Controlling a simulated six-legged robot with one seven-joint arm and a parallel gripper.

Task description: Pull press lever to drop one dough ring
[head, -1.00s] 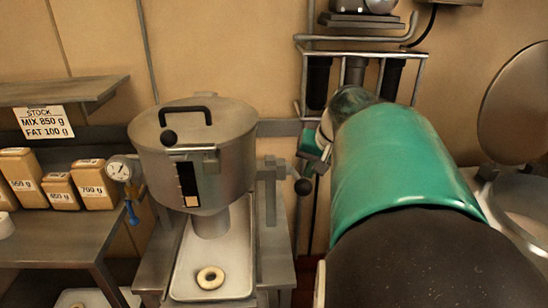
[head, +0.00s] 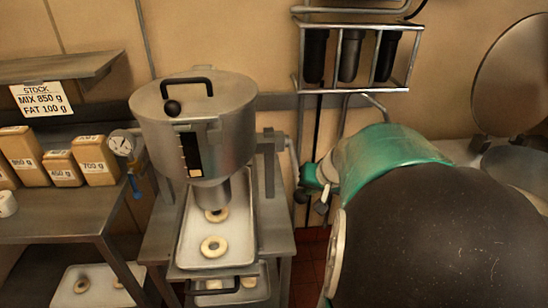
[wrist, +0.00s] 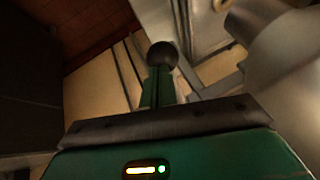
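The steel press (head: 195,130) has a round hopper with a black lid handle and a nozzle below. My gripper (head: 313,179) is at the knob. In the wrist view its green fingers (wrist: 156,88) look close together, with the knob at their tips; a firm hold is not visible.
Trays with rings sit low at left (head: 66,292) and beneath the press (head: 262,288). A rack of dark cylinders (head: 350,55) is on the wall, and a round lid (head: 510,90) stands at right.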

